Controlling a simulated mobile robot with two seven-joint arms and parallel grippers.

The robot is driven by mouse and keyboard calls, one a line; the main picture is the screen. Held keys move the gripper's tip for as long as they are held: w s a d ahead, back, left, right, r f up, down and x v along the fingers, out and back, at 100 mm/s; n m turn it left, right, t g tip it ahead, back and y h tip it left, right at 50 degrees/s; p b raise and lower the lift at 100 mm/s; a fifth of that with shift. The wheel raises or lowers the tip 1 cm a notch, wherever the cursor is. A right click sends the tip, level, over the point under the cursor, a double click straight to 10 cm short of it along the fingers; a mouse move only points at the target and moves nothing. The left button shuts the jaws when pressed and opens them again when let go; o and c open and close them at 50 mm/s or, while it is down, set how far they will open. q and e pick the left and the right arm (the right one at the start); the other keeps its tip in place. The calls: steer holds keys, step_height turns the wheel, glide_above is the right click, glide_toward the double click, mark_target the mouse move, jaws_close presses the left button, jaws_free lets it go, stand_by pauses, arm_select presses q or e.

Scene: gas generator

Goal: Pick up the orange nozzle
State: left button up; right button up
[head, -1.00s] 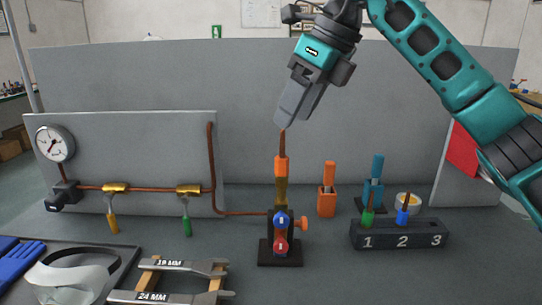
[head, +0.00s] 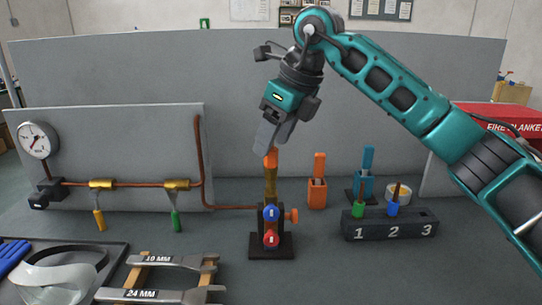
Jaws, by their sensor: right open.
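The orange nozzle (head: 270,159) stands upright on top of a brass tube (head: 270,185), on a small black stand (head: 271,252) with blue and red knobs, in the middle of the head view. My right gripper (head: 267,146) comes down from above, with its fingers pointing down at the nozzle. It is open. The fingers cover the nozzle's upper tip, so I cannot tell whether they touch it or stand in front of it. My left gripper is not in view.
An orange holder (head: 317,194) and a blue holder (head: 366,184) stand behind to the right. A black numbered rack (head: 408,232) holds green and blue nozzles. Two wrenches (head: 165,260) lie front left. A grey panel with gauge (head: 38,140) and copper pipe stands at left.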

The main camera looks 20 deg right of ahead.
steer(key=shift+x, duration=1.2)
steer(key=shift+c, duration=0.3)
jaws_close()
